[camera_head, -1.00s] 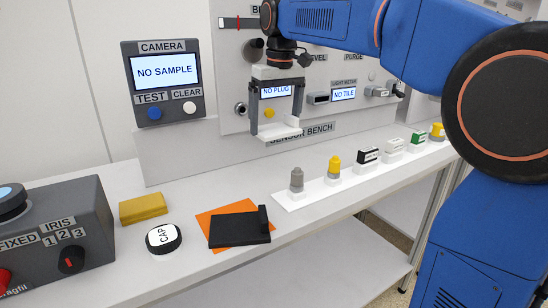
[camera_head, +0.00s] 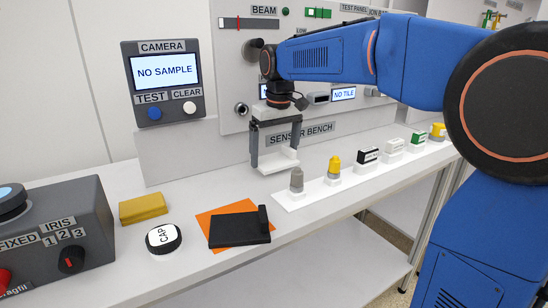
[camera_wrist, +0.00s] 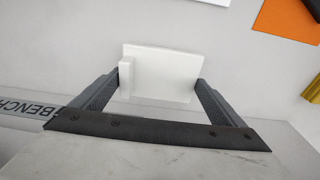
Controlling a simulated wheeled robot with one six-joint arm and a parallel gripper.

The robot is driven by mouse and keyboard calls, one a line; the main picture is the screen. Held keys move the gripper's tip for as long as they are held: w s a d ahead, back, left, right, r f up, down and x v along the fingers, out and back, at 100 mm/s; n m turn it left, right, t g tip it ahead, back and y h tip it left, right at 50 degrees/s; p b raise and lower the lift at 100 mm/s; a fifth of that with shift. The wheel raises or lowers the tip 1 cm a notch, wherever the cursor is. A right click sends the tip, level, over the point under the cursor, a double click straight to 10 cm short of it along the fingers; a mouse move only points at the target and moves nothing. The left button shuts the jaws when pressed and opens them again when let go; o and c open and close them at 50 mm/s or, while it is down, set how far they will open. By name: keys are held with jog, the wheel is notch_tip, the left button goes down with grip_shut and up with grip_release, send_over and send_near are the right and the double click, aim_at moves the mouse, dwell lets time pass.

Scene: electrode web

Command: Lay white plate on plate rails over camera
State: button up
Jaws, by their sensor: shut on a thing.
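The white plate (camera_head: 279,160) is held level between the fingers of my gripper (camera_head: 275,158), a little above the bench. In the wrist view the white plate (camera_wrist: 160,72) is a flat rectangle with a small raised block at its left end, and the two grey fingers of my gripper (camera_wrist: 157,88) press on its left and right edges. The camera panel (camera_head: 163,82) at the upper left reads NO SAMPLE and has a blue TEST button and a white CLEAR button. I cannot make out the plate rails in these frames.
A black plate (camera_head: 238,230) with an upright tab lies on an orange sheet (camera_head: 207,222). A round cap (camera_head: 163,238), a yellow block (camera_head: 143,208) and a grey iris box (camera_head: 55,236) are to the left. A white strip (camera_head: 290,199) holds several small parts at the right.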

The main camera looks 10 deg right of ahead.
jog(key=shift+w+f, duration=0.2)
jog(key=shift+f, duration=0.6)
jog(key=shift+f, duration=0.1)
jog(key=o, duration=0.9)
jog(key=shift+o, duration=0.2)
